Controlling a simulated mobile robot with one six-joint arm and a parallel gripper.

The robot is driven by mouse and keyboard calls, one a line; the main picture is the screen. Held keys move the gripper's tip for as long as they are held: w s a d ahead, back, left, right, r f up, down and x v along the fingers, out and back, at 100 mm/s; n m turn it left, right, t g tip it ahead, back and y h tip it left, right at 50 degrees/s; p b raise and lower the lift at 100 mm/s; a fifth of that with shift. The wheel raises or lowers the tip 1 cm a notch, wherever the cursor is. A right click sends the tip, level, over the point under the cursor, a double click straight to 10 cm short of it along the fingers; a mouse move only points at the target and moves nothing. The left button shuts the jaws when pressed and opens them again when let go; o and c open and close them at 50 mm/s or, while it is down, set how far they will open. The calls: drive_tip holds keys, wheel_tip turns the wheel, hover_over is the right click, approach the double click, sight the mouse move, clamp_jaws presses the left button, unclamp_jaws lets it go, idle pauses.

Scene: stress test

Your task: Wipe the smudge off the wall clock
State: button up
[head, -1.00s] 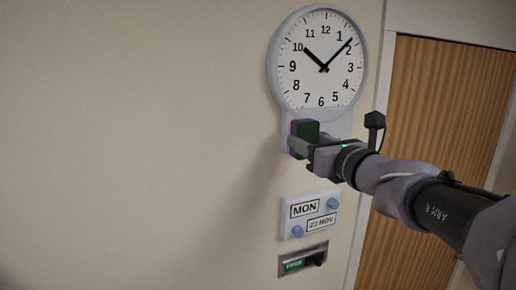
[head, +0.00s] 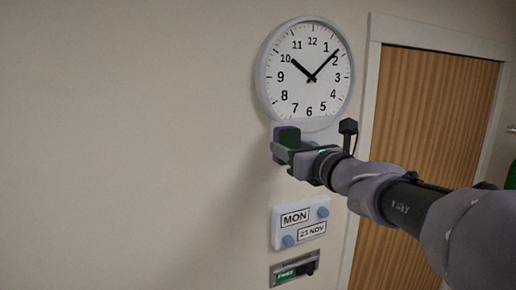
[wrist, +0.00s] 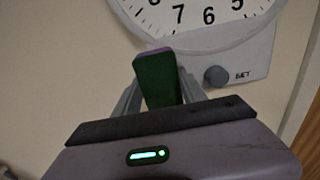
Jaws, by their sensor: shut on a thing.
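The wall clock (head: 306,72) hangs on the wall, with a white face, black numerals and a grey rim. Its lower part also shows at the top of the wrist view (wrist: 205,18). No smudge is clear to me on the visible face. My gripper (head: 284,148) is just below the clock's rim, in front of the pale plate under it. It is shut on a dark green block with a purple layer (wrist: 157,80), which looks like an eraser or sponge. I cannot tell whether the block touches anything.
A grey knob (wrist: 216,76) sits on the plate under the clock. Below hang a MON calendar panel (head: 300,236) with blue knobs and a small slider sign with a green label (head: 287,275). A wooden door (head: 428,130) stands right. The wall at left is bare.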

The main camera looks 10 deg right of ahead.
drive_tip(key=shift+x, duration=0.8)
drive_tip(key=shift+w+d, duration=0.6)
drive_tip(key=shift+d, duration=1.45)
drive_tip(key=shift+s+a+b, duration=0.15)
drive_tip(key=shift+s+a, duration=0.05)
drive_tip(key=shift+a, duration=0.5)
drive_tip(key=shift+s+a+b, duration=0.2)
drive_tip(key=shift+s+a, duration=0.05)
drive_tip(key=shift+a, duration=0.45)
drive_tip(key=shift+s+a+b, duration=0.15)
drive_tip(key=shift+s+a, duration=0.05)
drive_tip(key=shift+a, duration=0.5)
drive_tip(key=shift+s+d, duration=0.15)
drive_tip(key=shift+s, duration=0.05)
drive_tip(key=shift+v, duration=2.75)
